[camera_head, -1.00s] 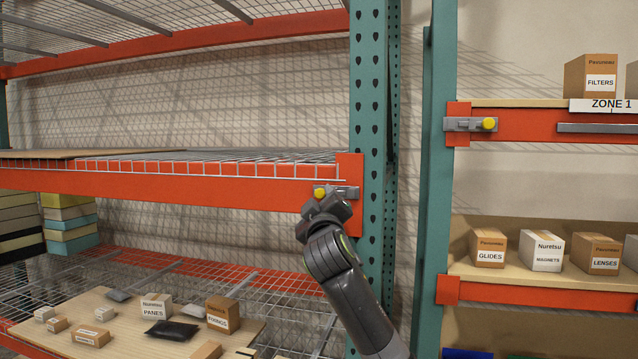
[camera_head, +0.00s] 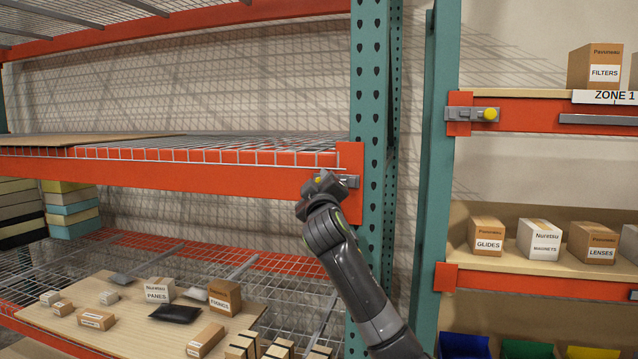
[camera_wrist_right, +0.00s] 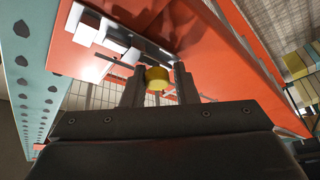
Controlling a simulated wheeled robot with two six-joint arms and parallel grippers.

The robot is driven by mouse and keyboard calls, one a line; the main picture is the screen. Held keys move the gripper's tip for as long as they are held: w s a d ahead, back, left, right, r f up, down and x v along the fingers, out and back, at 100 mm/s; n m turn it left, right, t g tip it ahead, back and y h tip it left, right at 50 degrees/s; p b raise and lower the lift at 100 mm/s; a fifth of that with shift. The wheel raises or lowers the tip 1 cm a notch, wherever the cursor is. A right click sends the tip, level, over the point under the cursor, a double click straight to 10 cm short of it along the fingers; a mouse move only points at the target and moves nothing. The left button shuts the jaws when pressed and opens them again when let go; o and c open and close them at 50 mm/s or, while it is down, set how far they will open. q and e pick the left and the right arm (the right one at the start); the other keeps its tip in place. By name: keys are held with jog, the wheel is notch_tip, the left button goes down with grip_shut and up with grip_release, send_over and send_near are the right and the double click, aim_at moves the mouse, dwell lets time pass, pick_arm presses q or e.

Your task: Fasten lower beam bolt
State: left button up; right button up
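The lower bolt's yellow knob (camera_head: 318,180) is on a grey latch (camera_head: 349,181) at the right end of the left rack's orange beam (camera_head: 220,184). My right gripper (camera_head: 322,182) is up at this knob and covers most of it in the head view. In the right wrist view, the knob (camera_wrist_right: 157,77) shows between the two fingertips of my right gripper (camera_wrist_right: 158,84). The fingers are apart, one on each side of it, with a narrow gap visible. My left gripper is not in view.
A second yellow knob (camera_head: 490,114) on a grey latch sits higher, on the right rack. A teal perforated post (camera_head: 369,110) stands just right of my gripper. Boxes and dark packets lie on a board (camera_head: 130,330) below. Small cartons (camera_head: 540,239) stand on the right shelf.

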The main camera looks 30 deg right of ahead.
jog(key=shift+r, duration=0.1)
grip_shut()
jog(key=shift+s+d, duration=0.45)
jog(key=shift+s, duration=0.1)
jog(key=shift+s+d+b, duration=0.35)
jog(key=shift+s+d, duration=0.1)
jog(key=shift+s, duration=0.1)
jog(key=shift+o, duration=2.3)
grip_release()
jog(key=shift+w, duration=0.1)
jog(key=shift+o, duration=1.7)
jog(key=shift+s+d, duration=0.2)
jog(key=shift+s, duration=0.1)
jog(key=shift+w+a, duration=0.1)
jog(key=shift+a, duration=0.05)
